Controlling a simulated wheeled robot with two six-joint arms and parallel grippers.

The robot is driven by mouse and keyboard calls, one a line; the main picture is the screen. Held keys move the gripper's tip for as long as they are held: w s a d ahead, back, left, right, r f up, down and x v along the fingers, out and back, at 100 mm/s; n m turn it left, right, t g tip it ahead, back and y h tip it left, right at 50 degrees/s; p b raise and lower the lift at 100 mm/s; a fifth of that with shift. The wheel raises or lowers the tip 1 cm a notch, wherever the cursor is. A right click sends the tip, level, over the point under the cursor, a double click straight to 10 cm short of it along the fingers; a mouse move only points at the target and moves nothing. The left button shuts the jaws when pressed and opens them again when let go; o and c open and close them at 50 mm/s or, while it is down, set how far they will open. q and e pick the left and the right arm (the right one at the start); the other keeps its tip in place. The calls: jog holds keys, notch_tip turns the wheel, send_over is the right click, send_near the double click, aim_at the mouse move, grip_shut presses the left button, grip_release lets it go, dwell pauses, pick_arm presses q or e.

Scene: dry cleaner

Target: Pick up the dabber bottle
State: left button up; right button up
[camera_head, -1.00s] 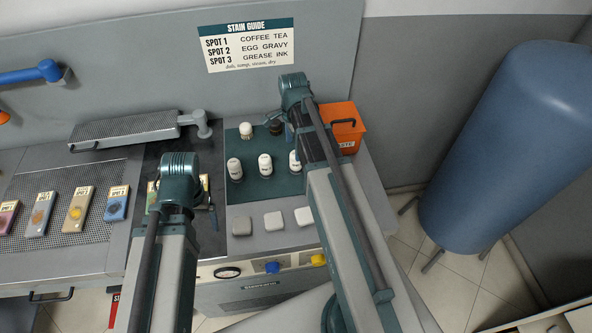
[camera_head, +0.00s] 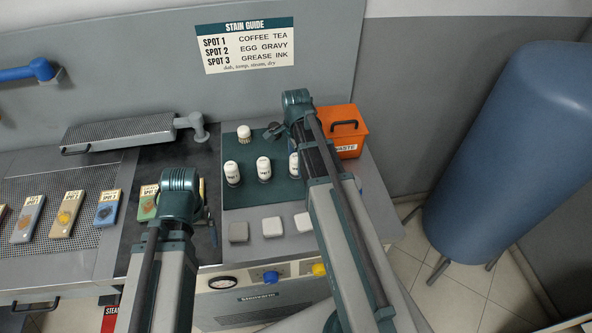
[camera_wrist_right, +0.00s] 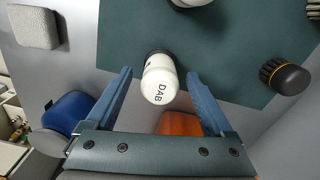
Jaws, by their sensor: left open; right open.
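The dabber bottle, white with a rounded cap marked DAB (camera_wrist_right: 160,85), stands on the dark green mat (camera_wrist_right: 225,62). It is the rightmost of the row of white bottles in the head view (camera_head: 293,166), partly hidden by my right arm. In the right wrist view it shows between the fingers of my open right gripper (camera_wrist_right: 160,78), with gaps on both sides and nothing held. My left gripper (camera_head: 207,218) is open over the dark surface left of the mat, mostly hidden by its own wrist.
Two similar white bottles, left (camera_head: 232,173) and middle (camera_head: 264,168), share the row. Several pale blocks (camera_head: 272,227) lie in front. An orange bin (camera_head: 345,128) stands right of the mat.

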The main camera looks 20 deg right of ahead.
grip_shut()
dwell(0.3)
pick_arm(q)
jog(key=shift+r, duration=0.2)
pick_arm(e)
jog(key=shift+r, duration=0.15)
